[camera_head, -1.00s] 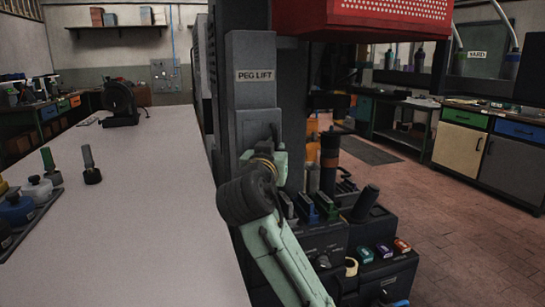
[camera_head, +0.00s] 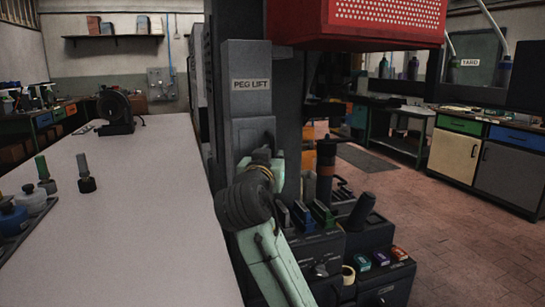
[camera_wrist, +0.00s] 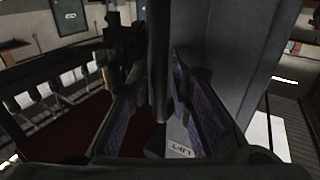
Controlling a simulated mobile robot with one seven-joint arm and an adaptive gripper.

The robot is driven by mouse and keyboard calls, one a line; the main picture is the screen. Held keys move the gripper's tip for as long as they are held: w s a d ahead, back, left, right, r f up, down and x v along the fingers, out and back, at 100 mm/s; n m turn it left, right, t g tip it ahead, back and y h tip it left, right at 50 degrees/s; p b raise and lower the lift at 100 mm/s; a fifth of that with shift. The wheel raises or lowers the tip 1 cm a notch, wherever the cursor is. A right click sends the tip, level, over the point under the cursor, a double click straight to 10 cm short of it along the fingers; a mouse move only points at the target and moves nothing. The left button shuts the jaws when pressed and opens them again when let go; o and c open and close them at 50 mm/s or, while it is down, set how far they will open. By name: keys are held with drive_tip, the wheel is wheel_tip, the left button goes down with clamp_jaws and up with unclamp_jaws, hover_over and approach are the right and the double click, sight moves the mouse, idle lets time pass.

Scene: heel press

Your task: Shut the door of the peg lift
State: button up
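The peg lift is a tall dark grey column with a "PEG LIFT" plate (camera_head: 250,84) in the head view. A lighter grey panel (camera_head: 254,130) sits below the plate; I cannot tell whether it is the door. My pale green arm reaches up in front of the column and hides its lower part, with my gripper out of sight there. In the wrist view my gripper (camera_wrist: 156,108) is open, its purple-padded fingers apart. A dark upright bar (camera_wrist: 158,65) shows between and beyond them; contact is unclear. A wide grey panel (camera_wrist: 230,60) stands beside the right finger.
A dark console (camera_head: 320,250) with coloured switches stands right of my arm. A red perforated box (camera_head: 360,20) overhangs. Brick floor (camera_head: 430,215) is open at right.

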drive_tip(key=s+a, duration=0.2)
drive_tip(key=s, duration=0.9)
drive_tip(key=shift+s, duration=0.15)
